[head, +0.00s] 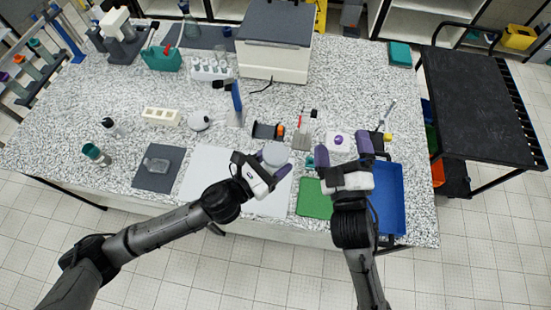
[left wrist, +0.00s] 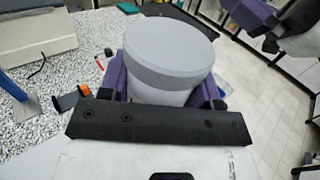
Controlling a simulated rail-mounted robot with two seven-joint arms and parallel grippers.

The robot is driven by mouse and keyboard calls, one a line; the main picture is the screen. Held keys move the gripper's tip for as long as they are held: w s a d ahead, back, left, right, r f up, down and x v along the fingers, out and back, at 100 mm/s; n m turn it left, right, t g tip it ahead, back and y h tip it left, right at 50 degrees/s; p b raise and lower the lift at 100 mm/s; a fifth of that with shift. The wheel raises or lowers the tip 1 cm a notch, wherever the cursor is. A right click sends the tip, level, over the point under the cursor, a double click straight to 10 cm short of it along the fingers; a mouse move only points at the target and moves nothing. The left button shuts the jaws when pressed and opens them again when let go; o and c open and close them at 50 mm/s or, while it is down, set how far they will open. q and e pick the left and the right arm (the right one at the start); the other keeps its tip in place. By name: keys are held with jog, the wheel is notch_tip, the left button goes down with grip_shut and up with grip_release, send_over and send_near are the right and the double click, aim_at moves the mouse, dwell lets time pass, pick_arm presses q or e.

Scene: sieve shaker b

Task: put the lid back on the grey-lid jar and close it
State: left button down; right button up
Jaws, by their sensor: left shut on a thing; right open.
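The grey-lid jar (head: 274,155) is at the far right edge of the white mat in the head view. In the left wrist view the jar's whitish body (left wrist: 160,97) shows below its grey lid (left wrist: 170,48). The lid lies on top of the jar and looks level; I cannot tell whether it is fully closed. My left gripper (head: 268,168) is shut on the jar's body, with purple fingers on both sides. Whether the jar touches the table is hidden. My right gripper (head: 344,152) is open and empty, to the right of the jar.
The white mat (head: 215,175) lies left of the jar. A green mat (head: 314,200) and a blue tray (head: 389,195) are near the right arm. A dark mat (head: 148,182) holds a clear item.

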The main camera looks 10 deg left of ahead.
jog(key=s+d+f+m+g+h, duration=0.2)
jog(key=s+d+f+m+g, duration=0.25)
jog(key=f, duration=0.45)
jog(key=s+d+f+m+g+h, duration=0.35)
jog(key=s+d+f, duration=0.2)
jog(key=f, duration=0.25)
jog(key=s+d+f+m+g, duration=0.1)
jog(key=s+f+g, duration=0.2)
jog(key=s, duration=0.5)
jog(key=s+d+f+m+g, duration=0.2)
jog(key=s+f+g, duration=0.2)
jog(key=s, duration=0.4)
jog(key=shift+s+g+y, duration=0.15)
jog(key=shift+g+y, duration=0.2)
jog(key=shift+g, duration=0.25)
jog(key=shift+d+f, duration=0.1)
jog(key=shift+f, duration=0.05)
